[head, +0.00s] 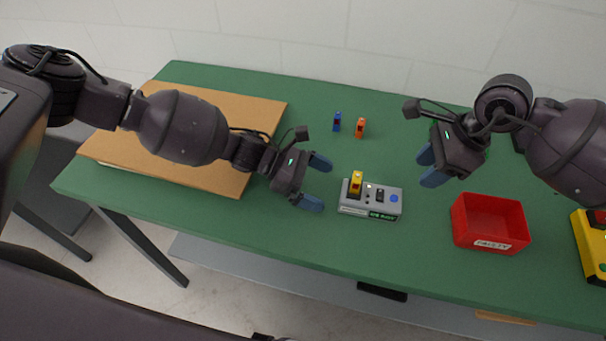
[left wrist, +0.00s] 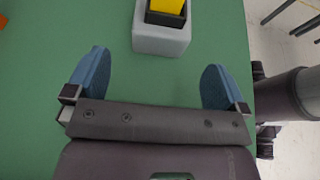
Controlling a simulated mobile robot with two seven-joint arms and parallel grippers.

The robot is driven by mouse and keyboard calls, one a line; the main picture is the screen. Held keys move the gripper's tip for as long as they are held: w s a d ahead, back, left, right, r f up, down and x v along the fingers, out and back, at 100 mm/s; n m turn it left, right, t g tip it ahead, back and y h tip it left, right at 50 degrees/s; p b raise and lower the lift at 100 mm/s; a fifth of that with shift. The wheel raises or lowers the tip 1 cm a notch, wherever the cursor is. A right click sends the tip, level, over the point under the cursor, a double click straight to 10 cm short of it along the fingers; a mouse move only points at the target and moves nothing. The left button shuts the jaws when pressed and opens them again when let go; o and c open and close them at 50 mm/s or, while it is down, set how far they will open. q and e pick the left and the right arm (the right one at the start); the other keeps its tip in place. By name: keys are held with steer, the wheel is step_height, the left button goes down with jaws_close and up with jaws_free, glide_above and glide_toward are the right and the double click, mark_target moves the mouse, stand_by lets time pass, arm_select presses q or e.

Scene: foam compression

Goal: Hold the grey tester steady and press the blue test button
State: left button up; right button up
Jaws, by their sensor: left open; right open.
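The grey tester (head: 370,209) stands on the green table, with a yellow piece (head: 355,183) upright in its left end. The blue test button (head: 393,198) is on its right end. My left gripper (head: 317,183) is open and empty, just left of the tester and apart from it. In the left wrist view the tester's near end (left wrist: 162,40) lies ahead, between the lines of the open fingers (left wrist: 152,80). The blue button is out of the left wrist view. My right gripper (head: 429,167) is open and empty, above the table, right of and behind the tester.
A red bin (head: 461,220) with a label stands to the right, and a yellow box (head: 590,250) at the right edge. A blue piece (head: 337,122) and an orange piece (head: 360,128) stand behind the tester. A brown board (head: 215,100) lies at left. Green table (head: 270,235) is clear in front.

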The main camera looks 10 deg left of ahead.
mark_target(342, 194)
arm_select(q)
steer(key=shift+x, duration=2.85)
steer(key=shift+c, duration=0.2)
steer(key=c, duration=1.2)
arm_select(e)
jaws_close()
steer(key=shift+f, duration=0.1)
